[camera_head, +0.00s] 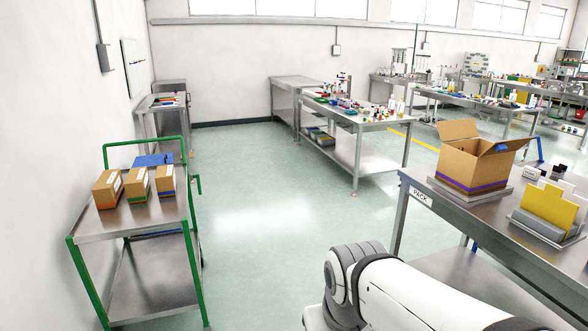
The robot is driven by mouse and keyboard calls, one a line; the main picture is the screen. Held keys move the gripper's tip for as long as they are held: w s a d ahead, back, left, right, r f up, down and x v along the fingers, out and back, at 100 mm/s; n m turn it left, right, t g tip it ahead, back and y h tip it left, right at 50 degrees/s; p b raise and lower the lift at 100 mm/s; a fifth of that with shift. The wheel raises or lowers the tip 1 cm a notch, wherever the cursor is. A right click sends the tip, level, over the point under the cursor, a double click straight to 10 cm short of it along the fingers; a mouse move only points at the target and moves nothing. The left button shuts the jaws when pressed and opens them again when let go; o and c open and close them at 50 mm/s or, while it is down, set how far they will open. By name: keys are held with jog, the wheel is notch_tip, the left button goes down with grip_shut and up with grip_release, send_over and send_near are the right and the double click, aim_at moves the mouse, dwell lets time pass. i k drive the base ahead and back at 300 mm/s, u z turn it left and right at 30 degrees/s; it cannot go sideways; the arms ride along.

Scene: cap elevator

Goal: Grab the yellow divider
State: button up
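The yellow divider (548,207) stands upright on the steel table at the right edge of the view. It is a flat panel with a stepped top edge, set in a grey holder (537,226). Paler panels stand just behind it, partly hidden. My white arm shows at the bottom, reaching toward the lower right. My gripper is outside the view, so its place relative to the divider cannot be told.
An open cardboard box (474,165) stands on the same table (440,199), left of the divider. A green-framed cart (108,222) with several small boxes stands at the left. More cluttered benches (345,117) stand behind. The floor between cart and table is clear.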

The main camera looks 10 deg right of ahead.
aim_at(548, 203)
jog(key=z, duration=0.7)
jog(key=i, duration=1.45)
jog(key=z, duration=1.25)
jog(key=i, duration=1)
jog(key=z, duration=0.3)
